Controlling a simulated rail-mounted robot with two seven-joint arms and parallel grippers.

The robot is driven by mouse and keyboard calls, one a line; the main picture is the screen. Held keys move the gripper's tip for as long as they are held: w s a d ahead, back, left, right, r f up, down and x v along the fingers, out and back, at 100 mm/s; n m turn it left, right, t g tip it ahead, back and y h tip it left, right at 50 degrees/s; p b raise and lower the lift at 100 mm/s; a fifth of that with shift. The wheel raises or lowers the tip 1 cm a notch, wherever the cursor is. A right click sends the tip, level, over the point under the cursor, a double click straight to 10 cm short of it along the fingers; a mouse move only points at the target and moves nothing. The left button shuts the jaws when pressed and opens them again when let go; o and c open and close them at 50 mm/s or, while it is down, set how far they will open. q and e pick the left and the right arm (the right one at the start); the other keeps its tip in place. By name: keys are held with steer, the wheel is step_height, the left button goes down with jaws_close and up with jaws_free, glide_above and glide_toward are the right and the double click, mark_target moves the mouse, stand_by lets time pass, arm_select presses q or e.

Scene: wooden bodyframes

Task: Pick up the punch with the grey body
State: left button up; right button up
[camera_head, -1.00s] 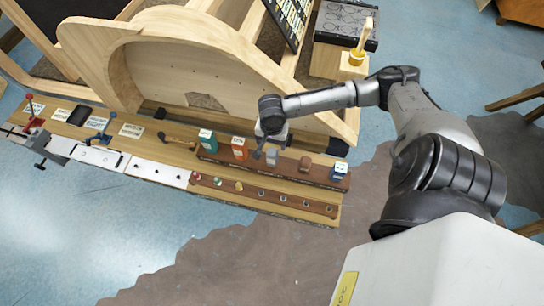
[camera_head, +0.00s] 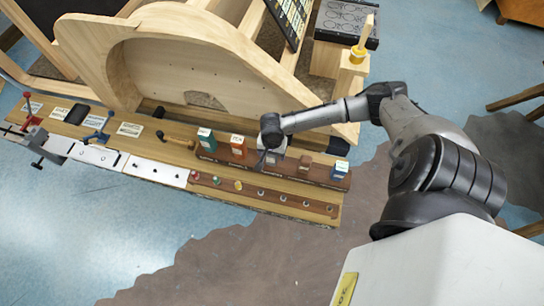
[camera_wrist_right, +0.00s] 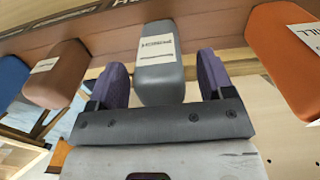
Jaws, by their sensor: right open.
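The punch with the grey body (camera_wrist_right: 160,80) stands in a brown wooden rack, its pale label facing up in the right wrist view. My right gripper (camera_wrist_right: 163,76) is open, with one dark purple finger on each side of the grey body. A narrow gap shows between each finger and the body, and the fingers are not closed on it. In the head view my right gripper (camera_head: 264,158) is over the rack and hides most of the grey punch. My left gripper is not in view.
In the rack, an orange punch (camera_wrist_right: 285,55) and a brown one (camera_wrist_right: 57,75) flank the grey one. Teal (camera_head: 206,140) and blue (camera_head: 339,169) punches stand farther along. A curved wooden frame (camera_head: 190,60) rises behind the bench.

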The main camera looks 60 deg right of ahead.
steer(key=c, duration=1.2)
